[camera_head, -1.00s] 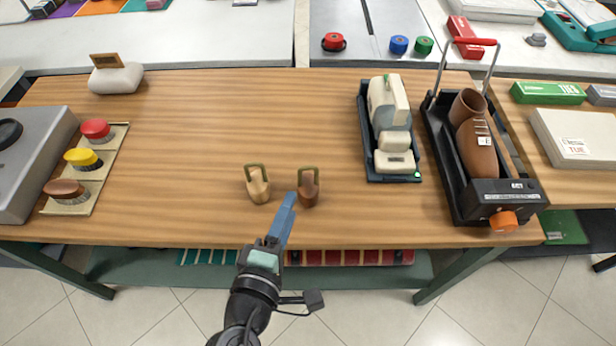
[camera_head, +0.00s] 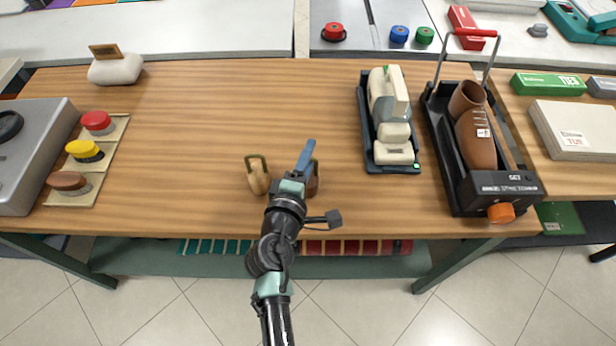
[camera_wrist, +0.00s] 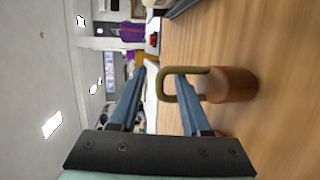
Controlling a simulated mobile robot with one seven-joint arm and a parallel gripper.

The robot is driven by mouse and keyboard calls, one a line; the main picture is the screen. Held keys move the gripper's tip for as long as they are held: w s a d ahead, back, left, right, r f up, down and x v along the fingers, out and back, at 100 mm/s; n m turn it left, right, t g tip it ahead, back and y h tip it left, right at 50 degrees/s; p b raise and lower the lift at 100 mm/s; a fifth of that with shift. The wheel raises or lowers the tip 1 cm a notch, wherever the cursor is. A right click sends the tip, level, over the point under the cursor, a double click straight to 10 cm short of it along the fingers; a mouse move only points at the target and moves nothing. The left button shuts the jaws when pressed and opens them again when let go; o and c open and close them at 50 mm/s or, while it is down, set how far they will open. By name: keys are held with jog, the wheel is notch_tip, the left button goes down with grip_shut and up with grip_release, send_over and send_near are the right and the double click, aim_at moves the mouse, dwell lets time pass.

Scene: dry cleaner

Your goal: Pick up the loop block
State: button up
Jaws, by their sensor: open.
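Two small blocks with olive loop handles stand near the table's front edge. The light wooden one (camera_head: 258,177) is to the left of my gripper. The darker brown one (camera_head: 313,183) is partly hidden behind my gripper (camera_head: 306,155). In the wrist view, a reddish-brown block (camera_wrist: 229,85) has its loop at my open gripper (camera_wrist: 160,74). The loop's far bar shows between the fingers, and the right finger overlaps the loop's opening. I cannot tell whether the finger touches the loop or passes through it. The jaws hold nothing.
A cream device on a dark tray (camera_head: 375,160) and a shoe in a black stand (camera_head: 470,200) are at the right. Several coloured brushes on a board (camera_head: 103,190) and a grey machine (camera_head: 30,150) are at the left. The table middle (camera_head: 220,110) is clear.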

grip_shut()
dwell(1.4)
